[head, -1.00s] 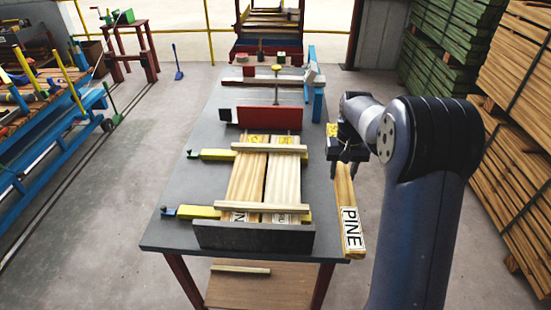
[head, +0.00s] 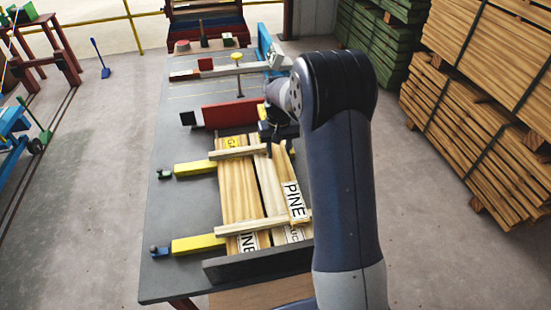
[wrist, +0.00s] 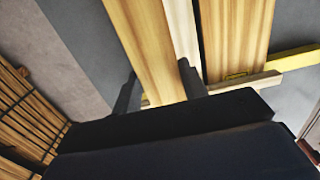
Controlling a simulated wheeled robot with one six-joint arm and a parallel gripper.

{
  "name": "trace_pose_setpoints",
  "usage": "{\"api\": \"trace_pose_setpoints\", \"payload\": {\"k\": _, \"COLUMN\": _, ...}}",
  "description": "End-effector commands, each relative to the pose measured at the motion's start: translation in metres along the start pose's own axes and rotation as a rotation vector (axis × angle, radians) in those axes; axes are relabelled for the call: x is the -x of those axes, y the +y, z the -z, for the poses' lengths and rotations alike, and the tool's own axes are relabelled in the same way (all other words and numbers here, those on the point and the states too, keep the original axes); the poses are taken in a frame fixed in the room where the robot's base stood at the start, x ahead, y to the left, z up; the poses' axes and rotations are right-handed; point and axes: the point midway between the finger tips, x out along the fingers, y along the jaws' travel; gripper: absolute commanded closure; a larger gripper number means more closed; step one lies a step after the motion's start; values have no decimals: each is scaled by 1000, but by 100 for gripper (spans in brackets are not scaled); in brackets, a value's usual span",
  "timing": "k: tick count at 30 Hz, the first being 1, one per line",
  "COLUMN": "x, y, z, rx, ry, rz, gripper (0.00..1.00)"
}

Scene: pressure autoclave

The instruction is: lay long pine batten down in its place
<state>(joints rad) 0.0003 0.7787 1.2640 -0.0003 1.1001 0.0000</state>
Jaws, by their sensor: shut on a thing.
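My gripper (head: 278,142) is shut on the long pine batten (head: 283,172), whose near end bears a PINE label. The batten is over the right-hand side of the table, above or on a paler board (head: 267,195) whose label is partly covered. Whether it touches what is under it, I cannot tell. In the wrist view the batten (wrist: 148,40) lies between my two fingers (wrist: 158,90), beside the pale board (wrist: 184,35). Another pine board (head: 238,190) lies to the left and also shows in the wrist view (wrist: 236,40).
Yellow bars (head: 197,244) reach in from the left. A red block (head: 228,114) stands beyond and a dark rail (head: 256,265) at the near end. The table's left side (head: 175,215) is clear.

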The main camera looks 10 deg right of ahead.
Motion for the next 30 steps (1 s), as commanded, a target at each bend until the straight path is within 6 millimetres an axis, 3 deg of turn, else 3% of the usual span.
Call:
{"api": "trace_pose_setpoints", "payload": {"k": 12, "x": -43, "y": 0, "z": 0, "rx": 0, "ry": 0, "rz": 0, "gripper": 92}}
{"api": "trace_pose_setpoints", "payload": {"k": 30, "x": -57, "y": 0, "z": 1, "rx": 0, "ry": 2, "rz": 0, "gripper": 92}}
